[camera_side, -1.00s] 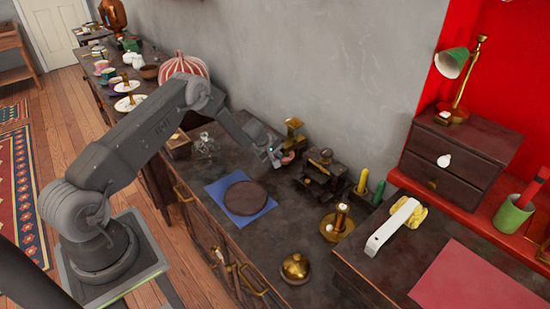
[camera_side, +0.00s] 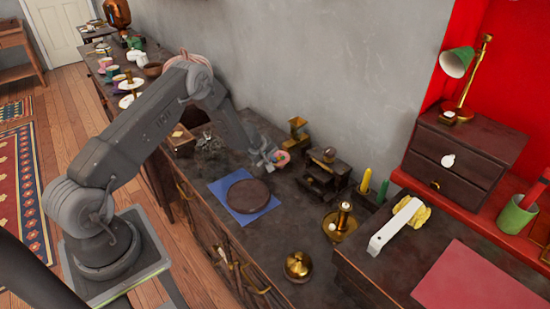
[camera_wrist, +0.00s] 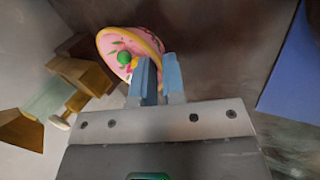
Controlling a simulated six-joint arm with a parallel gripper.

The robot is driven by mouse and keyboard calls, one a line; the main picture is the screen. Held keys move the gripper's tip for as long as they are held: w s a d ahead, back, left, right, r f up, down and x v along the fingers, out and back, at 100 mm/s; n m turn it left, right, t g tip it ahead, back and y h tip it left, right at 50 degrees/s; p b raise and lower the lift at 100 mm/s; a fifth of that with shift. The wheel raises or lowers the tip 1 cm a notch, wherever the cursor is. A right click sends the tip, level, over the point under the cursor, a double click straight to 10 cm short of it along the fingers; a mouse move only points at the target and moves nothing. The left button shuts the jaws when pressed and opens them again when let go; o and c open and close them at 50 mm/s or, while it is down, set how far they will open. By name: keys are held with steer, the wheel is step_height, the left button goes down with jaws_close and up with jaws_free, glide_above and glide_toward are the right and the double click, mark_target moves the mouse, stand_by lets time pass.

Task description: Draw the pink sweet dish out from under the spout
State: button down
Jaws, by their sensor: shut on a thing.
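A dark round disc (camera_side: 248,195) lies on a blue mat (camera_side: 222,188) in front of the gripper. A dark wooden stand (camera_side: 324,172) is close on the right. A clear glass object (camera_side: 210,143) stands to the left.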

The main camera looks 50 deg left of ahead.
mark_target(263, 171)
steer(key=shift+s+f, duration=0.15)
steer(key=shift+s, duration=0.8)
steer(key=shift+s+f, duration=0.1)
steer(key=shift+s, duration=0.8)
steer(key=c, duration=1.1)
jaws_free()
steer(key=shift+w, duration=0.1)
steer(key=shift+r, duration=0.1)
steer(key=shift+r, duration=0.3)
steer(key=v, duration=1.3)
steer(key=shift+r, duration=0.15)
